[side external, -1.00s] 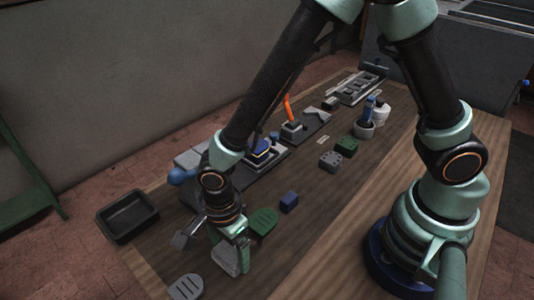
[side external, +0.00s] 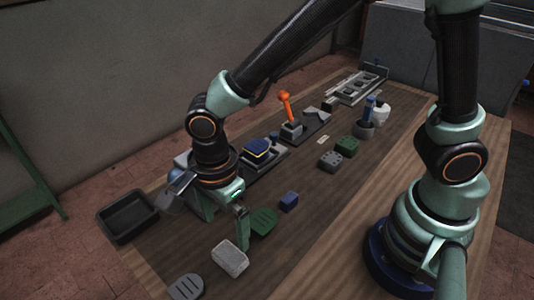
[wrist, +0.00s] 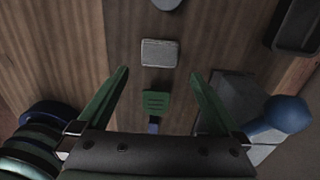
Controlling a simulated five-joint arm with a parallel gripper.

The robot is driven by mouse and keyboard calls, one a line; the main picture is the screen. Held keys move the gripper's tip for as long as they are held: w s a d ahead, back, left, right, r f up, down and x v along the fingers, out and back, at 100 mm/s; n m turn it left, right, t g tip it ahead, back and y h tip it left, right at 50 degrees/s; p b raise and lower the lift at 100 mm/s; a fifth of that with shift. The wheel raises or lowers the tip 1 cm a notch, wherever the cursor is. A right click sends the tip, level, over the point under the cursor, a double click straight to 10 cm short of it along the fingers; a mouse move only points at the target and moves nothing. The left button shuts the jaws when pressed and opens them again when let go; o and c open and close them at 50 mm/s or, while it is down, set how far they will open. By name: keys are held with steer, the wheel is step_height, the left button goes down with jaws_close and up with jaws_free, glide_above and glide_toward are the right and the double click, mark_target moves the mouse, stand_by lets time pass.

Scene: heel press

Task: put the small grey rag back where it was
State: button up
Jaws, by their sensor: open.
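The small grey rag (side external: 230,258) is a light grey, folded, block-like pad lying on the wooden table near its front left part. It also shows in the wrist view (wrist: 159,52), lying flat beyond my fingertips. My gripper (side external: 224,223) is open and empty, raised above the table and apart from the rag. In the wrist view the two green fingers (wrist: 160,73) are spread wide with nothing between them.
A grey slotted pad (side external: 186,288) lies near the front edge. A black tray (side external: 128,217) stands at the left. The blue-knobbed press (wrist: 288,114) is beside my gripper.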

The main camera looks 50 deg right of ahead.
steer(key=d+r+n+t, duration=0.2)
steer(key=d+r+n, duration=0.5)
steer(key=d+n, duration=0.2)
steer(key=w+d+r+n+t, duration=0.1)
steer(key=d+r+n+t, duration=0.2)
steer(key=d+r+n, duration=0.5)
steer(key=d+n, duration=0.1)
steer(key=d, duration=0.5)
steer(key=shift+d+r+t, duration=0.15)
steer(key=shift+d+t, duration=0.05)
steer(key=shift+t, duration=0.1)
